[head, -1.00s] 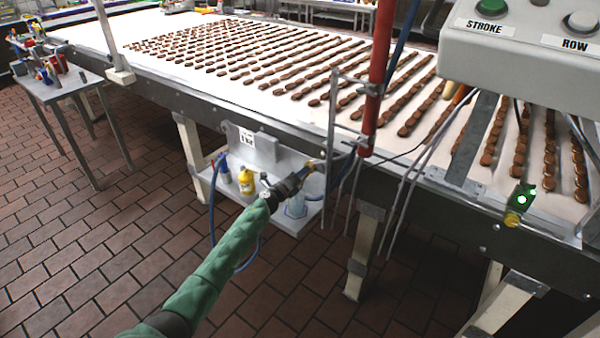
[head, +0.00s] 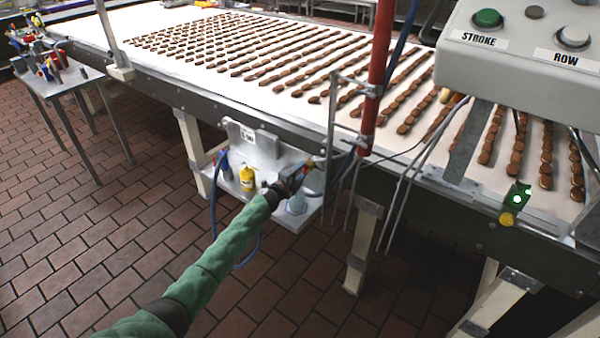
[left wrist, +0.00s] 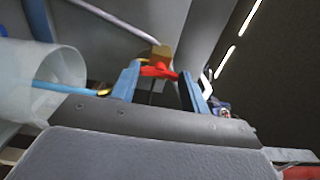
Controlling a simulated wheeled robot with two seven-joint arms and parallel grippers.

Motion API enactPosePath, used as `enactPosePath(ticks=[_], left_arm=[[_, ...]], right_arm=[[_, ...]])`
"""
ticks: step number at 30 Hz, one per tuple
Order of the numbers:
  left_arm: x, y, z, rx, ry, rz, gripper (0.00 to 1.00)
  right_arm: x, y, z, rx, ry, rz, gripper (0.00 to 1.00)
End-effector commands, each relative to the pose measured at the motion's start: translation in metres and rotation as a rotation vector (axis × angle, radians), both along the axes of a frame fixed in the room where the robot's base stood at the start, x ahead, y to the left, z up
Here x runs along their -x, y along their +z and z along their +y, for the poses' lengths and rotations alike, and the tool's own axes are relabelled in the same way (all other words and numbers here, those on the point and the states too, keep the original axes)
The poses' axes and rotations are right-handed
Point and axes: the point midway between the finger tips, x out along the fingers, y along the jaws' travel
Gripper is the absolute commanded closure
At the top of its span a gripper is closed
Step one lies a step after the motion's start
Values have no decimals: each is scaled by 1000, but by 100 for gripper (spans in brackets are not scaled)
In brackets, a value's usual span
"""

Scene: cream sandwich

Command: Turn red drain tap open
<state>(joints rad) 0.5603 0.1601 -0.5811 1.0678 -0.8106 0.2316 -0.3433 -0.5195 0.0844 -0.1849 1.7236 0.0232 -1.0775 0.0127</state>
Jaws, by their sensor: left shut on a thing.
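The red drain tap (left wrist: 158,71) shows in the left wrist view as a red handle below a brass-coloured block (left wrist: 160,54). My left gripper (left wrist: 157,80) has its two blue fingers on either side of the red handle and is shut on it. In the head view the left gripper (head: 301,172) is at the right part of the small shelf under the conveyor. The tap is small there and mostly hidden by the gripper. My right gripper is not in view.
A red post (head: 379,70) and thin rods stand to the right. A side table (head: 65,83) stands at left.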

Motion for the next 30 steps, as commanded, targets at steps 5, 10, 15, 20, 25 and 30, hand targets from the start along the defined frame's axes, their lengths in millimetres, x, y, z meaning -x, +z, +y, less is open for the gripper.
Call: enactPosePath(ticks=[5, 10, 15, 20, 25, 30], left_arm=[[0, -1, 2, 6, 2, 7, 77], [0, -1, 2, 6, 2, 7, 77], [0, -1, 2, 6, 2, 7, 39], [0, -1, 1, 6, 1, 6, 33], [0, -1, 1, 6, 1, 6, 33], [8, -1, 8, 5, 2, 4, 33]], right_arm=[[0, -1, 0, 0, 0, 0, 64], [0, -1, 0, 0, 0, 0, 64], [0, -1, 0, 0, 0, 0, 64], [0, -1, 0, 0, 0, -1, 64], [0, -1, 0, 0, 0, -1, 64], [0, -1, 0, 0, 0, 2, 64]])
